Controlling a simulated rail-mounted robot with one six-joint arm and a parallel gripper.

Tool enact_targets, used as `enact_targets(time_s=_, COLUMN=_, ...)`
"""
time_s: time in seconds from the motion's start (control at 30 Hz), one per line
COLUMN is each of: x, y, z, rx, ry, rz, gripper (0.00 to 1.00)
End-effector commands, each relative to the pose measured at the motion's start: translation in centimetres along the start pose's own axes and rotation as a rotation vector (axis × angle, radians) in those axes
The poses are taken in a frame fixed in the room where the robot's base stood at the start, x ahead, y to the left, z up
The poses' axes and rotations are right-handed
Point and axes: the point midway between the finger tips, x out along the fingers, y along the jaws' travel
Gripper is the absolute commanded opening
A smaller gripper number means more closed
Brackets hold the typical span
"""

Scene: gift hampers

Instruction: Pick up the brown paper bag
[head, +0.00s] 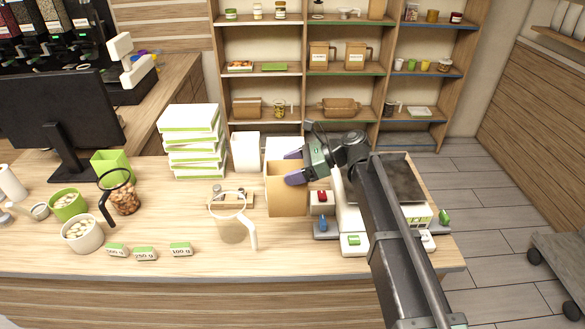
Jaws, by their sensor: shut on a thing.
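The brown paper bag (287,197) stands upright in the middle of the counter, its top open. My gripper (293,167) reaches in from the right, at the bag's upper right edge. It is shut on the bag, with purple fingertips at the bag's top rim and right side. I cannot tell whether the bag's base touches the counter.
A clear jug (231,226) stands in front and left of the bag. White boxes (193,142) are stacked behind left.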

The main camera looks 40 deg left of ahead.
Motion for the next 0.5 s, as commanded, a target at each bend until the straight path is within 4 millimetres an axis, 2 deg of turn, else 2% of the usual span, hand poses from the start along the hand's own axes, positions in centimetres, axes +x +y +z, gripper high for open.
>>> enact_targets(time_s=0.03, x=-0.7, y=0.0, z=1.8, rx=0.0, ry=-0.001, rz=0.0, gripper=0.24)
enact_targets(time_s=0.2, x=-1.6, y=0.0, z=3.8, rx=0.0, ry=-0.001, rz=0.0, gripper=0.24)
enact_targets(time_s=0.5, x=-2.2, y=0.0, z=5.3, rx=0.0, ry=-0.001, rz=0.0, gripper=0.24)
